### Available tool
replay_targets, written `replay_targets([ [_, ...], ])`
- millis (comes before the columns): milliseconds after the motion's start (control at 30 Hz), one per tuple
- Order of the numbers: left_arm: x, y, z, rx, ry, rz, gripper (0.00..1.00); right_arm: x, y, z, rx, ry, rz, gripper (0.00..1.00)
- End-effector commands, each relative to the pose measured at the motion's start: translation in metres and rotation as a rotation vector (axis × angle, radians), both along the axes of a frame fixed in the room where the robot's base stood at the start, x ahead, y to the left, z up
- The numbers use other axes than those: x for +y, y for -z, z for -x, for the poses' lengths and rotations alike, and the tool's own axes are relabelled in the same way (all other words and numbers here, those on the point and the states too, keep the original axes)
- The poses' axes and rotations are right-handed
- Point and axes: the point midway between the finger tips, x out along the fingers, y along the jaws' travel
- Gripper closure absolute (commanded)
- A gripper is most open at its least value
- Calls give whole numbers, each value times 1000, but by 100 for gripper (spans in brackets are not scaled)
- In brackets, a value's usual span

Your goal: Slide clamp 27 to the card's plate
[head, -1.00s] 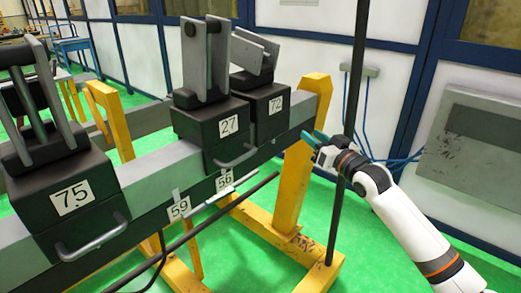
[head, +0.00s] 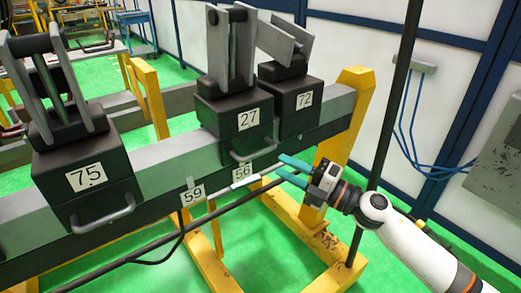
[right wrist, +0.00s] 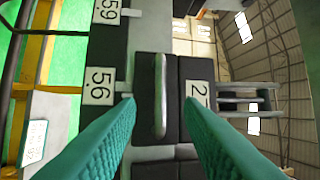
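Clamp 27 (head: 233,117) is a dark block with upright grey jaws, sitting on the grey beam close beside clamp 72 (head: 300,105). Its grey handle (head: 253,152) is on the front face; it also shows in the right wrist view (right wrist: 159,95). Plate 56 (head: 242,170) is on the beam's front just below clamp 27, and plate 59 (head: 192,195) is left of it. My right gripper (head: 281,166) is open, with teal fingers pointing at clamp 27's front from the right. In the right wrist view its fingers (right wrist: 160,110) stand either side of the handle's near end, apparently not touching. My left gripper is not seen.
Clamp 75 (head: 85,175) sits farther left on the grey beam (head: 165,165), with bare beam between it and clamp 27. A white card (right wrist: 37,140) with unreadable writing shows in the right wrist view. A dark post (head: 395,110) stands beside my right arm.

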Motion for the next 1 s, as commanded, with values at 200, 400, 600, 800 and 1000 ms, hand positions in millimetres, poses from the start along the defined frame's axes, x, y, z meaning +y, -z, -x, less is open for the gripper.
replay_targets([
  [200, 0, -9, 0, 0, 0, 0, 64, 39, -10, -23, 0, -1, -4, 66],
  [400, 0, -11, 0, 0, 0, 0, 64, 61, -13, -37, 2, 0, -4, 66],
  [600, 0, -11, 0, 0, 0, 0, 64, 69, -14, -42, 1, 1, -2, 66],
  [800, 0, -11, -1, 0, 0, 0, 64, 69, -14, -42, 1, 2, -2, 66],
  [1000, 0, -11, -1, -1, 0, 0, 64, 69, -14, -42, 2, 1, -3, 94],
])
